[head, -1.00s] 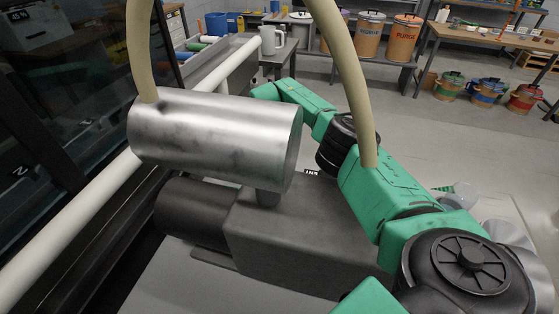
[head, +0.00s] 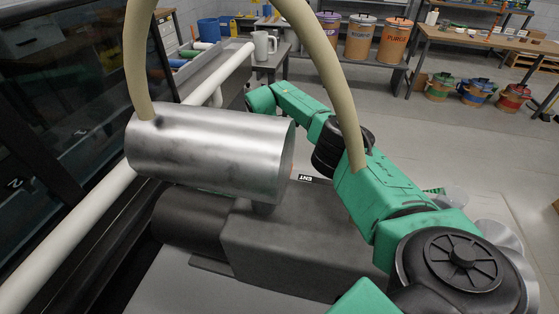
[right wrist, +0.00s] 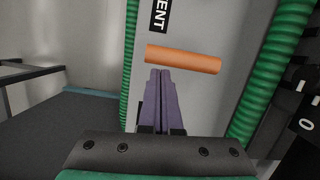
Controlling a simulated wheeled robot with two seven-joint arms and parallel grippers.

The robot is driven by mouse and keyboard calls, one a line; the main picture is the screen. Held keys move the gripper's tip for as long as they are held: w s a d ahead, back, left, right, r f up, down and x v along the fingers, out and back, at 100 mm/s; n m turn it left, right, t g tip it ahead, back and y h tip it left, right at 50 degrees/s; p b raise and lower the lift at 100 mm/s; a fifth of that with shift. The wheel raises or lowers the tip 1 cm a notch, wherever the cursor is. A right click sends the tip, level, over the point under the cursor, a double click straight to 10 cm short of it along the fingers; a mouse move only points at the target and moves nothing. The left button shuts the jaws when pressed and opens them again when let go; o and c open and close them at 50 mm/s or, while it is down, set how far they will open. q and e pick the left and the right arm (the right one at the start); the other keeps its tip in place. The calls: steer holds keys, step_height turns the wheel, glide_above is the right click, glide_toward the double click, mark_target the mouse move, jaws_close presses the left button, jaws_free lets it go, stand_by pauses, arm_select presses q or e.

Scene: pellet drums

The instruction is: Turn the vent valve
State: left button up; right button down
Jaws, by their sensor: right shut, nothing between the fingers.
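The vent valve's orange handle (right wrist: 183,60) lies crosswise, slightly tilted, against a pale grey panel in the right wrist view. Part of a black label reading "ENT" (right wrist: 161,14) is above it. My right gripper (right wrist: 161,72) has its purple fingers shut and empty. Its tips are just below the handle in that picture; I cannot tell whether they touch it. In the head view the label (head: 305,178) shows beside the metal cylinder, but the handle and right gripper are hidden. My left gripper is not in view.
A large metal cylinder (head: 210,150) with beige hoses (head: 346,125) fills the head view's middle left. A white pipe (head: 75,235) runs along the left. Green ribbed hoses (right wrist: 276,75) flank the handle. Drums (head: 360,40) stand on a far bench, with open floor before them.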

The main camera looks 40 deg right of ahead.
step_height(320, 180, up, 19)
steer(key=p, duration=1.5)
steer(key=shift+f, duration=0.2)
